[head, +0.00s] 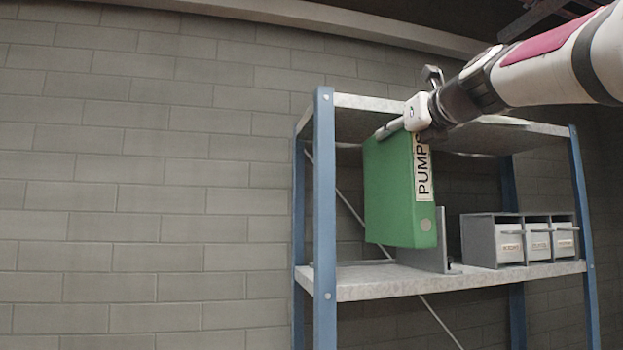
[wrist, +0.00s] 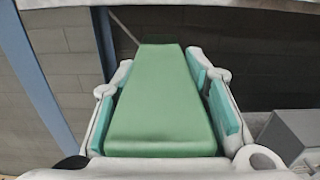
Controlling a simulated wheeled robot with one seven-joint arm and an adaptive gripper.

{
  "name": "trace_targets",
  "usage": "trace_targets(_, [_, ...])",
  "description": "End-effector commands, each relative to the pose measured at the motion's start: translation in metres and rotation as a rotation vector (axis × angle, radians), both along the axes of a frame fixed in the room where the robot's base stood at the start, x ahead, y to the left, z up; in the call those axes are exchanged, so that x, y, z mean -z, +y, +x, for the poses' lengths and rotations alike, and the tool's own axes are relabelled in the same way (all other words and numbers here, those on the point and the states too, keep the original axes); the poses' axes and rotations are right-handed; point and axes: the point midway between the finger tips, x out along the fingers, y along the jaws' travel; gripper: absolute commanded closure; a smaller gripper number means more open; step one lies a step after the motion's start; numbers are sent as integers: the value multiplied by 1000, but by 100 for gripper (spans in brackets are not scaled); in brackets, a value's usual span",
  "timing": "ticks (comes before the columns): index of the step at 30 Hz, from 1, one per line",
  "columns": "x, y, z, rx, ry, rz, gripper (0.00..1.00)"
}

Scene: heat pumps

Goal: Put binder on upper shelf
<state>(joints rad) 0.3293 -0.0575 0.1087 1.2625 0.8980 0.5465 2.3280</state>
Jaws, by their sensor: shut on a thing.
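The green binder (head: 389,196) with a white "PUMPS" label hangs upright from my gripper (head: 408,128). My gripper is shut on its top part, with one finger on each side, as the wrist view also shows for the binder (wrist: 162,105) and my gripper (wrist: 165,95). The binder is between the two shelf boards, near the left post. Its lower edge appears a little above the upper shelf (head: 350,285); whether it touches the board I cannot tell. A grey bookend (head: 440,238) stands on that shelf behind and right of the binder.
A grey drawer unit (head: 520,240) with several labelled drawers stands on the shelf's right side. A blue post (head: 324,200) is left of the binder. The top board (head: 365,103) is close to my gripper. Some bare shelf lies left of the bookend.

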Motion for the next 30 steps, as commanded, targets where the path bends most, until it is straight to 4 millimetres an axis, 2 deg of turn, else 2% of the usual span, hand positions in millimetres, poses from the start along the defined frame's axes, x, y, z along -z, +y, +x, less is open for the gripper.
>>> trace_targets(6, [-3, 10, 45, -3, -1, 1, 100])
trace_targets(12, [-3, 16, 76, -1, -3, 0, 100])
trace_targets(23, [-2, 22, 106, 0, -4, 1, 100])
trace_targets(30, [16, 21, 107, 2, -4, 2, 100])
